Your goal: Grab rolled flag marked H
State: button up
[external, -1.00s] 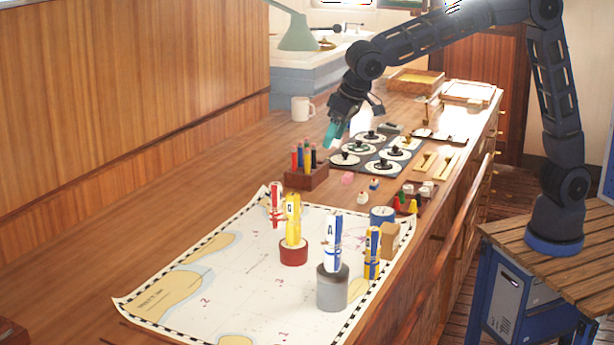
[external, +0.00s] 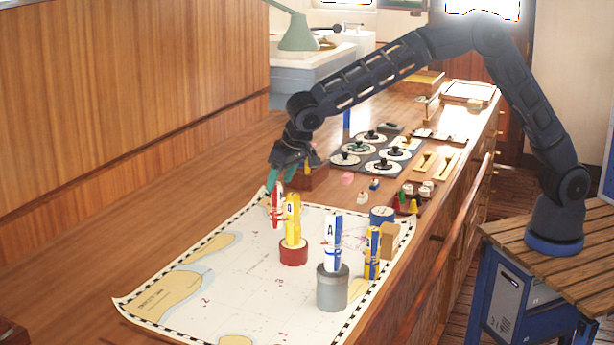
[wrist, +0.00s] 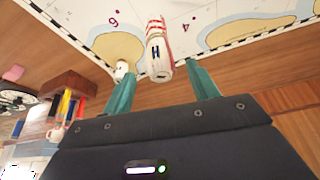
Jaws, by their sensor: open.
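The rolled flag marked H (external: 277,208) is red and white and stands upright near the far corner of the chart. In the wrist view the flag (wrist: 156,52) shows its dark H, pointing up the picture between the two fingers. My gripper (external: 281,182) is open and empty, with teal fingers, just above and behind the flag in the external view. In the wrist view my gripper (wrist: 160,82) has one finger on each side of the flag's line. I cannot tell whether either finger touches it.
A yellow flag (external: 292,215) in a red holder stands close by. A flag marked A (external: 333,240) on a grey holder and a blue-yellow flag (external: 373,252) stand nearer. The wooden pen block (external: 316,178) is beside my gripper. The chart's left part (external: 215,265) is clear.

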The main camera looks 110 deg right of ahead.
aim_at(274, 196)
jog(key=shift+x, duration=3.3)
jog(key=c, duration=1.1)
jog(key=shift+r, duration=0.1)
